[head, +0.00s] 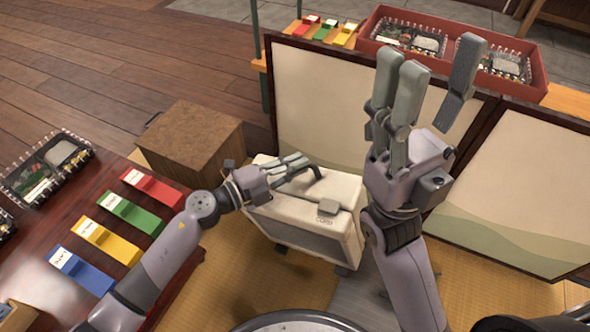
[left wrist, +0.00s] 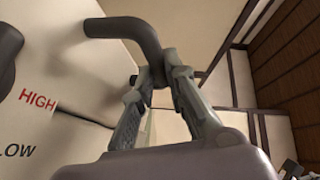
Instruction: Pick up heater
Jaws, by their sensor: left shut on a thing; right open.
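The heater (head: 303,215) is a cream box with a dark front grille and a dark curved handle on top. It stands on the tatami in the middle of the head view. My left gripper (head: 300,167) is at the top of the heater, shut on its handle. In the left wrist view, the fingers (left wrist: 158,75) close around the dark handle (left wrist: 140,30), and the heater's top (left wrist: 70,100) shows "HIGH" and "LOW" lettering. My right gripper (head: 425,80) is raised, open and empty, to the right of the heater, in front of the screen.
A folding screen (head: 320,105) stands close behind the heater. A brown wooden box (head: 192,140) is behind it to the left. A red tray (head: 545,85) sits beyond the screen.

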